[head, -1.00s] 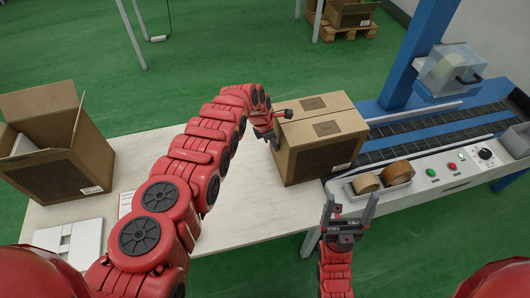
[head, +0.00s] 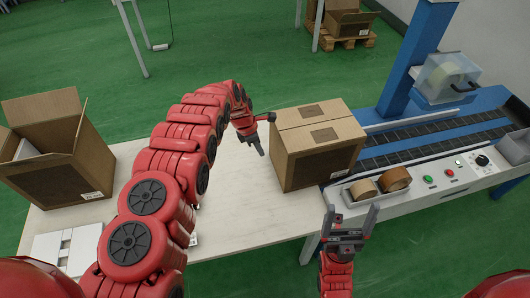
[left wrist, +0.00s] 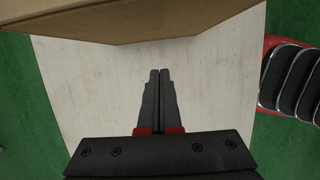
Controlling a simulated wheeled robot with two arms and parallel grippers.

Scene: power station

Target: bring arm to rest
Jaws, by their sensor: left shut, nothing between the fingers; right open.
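My left arm arches over the table (head: 240,215) from the lower left. My left gripper (head: 260,152) points down just left of the closed cardboard box (head: 318,147), with a small gap between them in the head view. In the left wrist view its two fingers (left wrist: 160,75) are together with nothing between them, over bare tabletop. The box (left wrist: 130,22) shows at the top of that view. My right gripper (head: 347,220) is open and empty, pointing up in front of the conveyor's control panel.
An open cardboard box (head: 50,165) and white flat items (head: 65,248) are at the table's left. At right are the blue conveyor machine (head: 410,140), tape rolls (head: 393,179) in a tray and buttons. The tabletop between left arm and closed box is clear.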

